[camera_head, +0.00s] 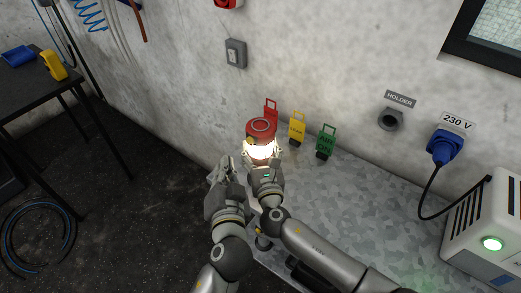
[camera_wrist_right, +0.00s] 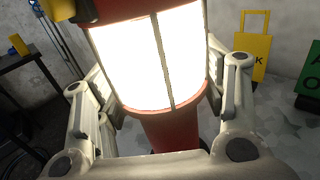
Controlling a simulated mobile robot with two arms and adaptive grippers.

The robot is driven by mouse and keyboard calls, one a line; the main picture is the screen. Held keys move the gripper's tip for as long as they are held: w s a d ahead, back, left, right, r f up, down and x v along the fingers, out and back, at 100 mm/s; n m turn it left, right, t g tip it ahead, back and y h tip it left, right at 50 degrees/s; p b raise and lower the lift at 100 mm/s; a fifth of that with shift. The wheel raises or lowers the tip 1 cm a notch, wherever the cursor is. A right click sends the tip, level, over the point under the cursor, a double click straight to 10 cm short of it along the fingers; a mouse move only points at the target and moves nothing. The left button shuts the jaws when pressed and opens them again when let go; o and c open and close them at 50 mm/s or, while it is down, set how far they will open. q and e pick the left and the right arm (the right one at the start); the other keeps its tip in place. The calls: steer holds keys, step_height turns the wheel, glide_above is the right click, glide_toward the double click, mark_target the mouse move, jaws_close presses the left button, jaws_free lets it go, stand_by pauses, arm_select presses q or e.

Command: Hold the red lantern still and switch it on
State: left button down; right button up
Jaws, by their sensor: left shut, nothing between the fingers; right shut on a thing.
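The red lantern (camera_head: 261,127) stands over the near wall edge of the grey speckled worktop, and its lamp glows bright white. In the right wrist view the lit lantern (camera_wrist_right: 150,62) fills the middle, with red bands above and below the glass. A yellow and black part (camera_wrist_right: 68,9) shows at its upper left. My right gripper (camera_head: 263,158) is shut on the lantern, with a finger on each side of it. My left gripper (camera_head: 227,163) is shut and empty, just left of the lantern and apart from it.
Red, yellow (camera_head: 297,129) and green (camera_head: 325,142) tags stand behind the lantern by the wall. A round holder (camera_head: 390,119) and a blue plug (camera_head: 444,146) are on the wall. A white unit (camera_head: 486,222) stands at right. The worktop (camera_head: 375,195) between is clear.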

steer(key=o, duration=1.7)
steer(key=shift+s, duration=0.15)
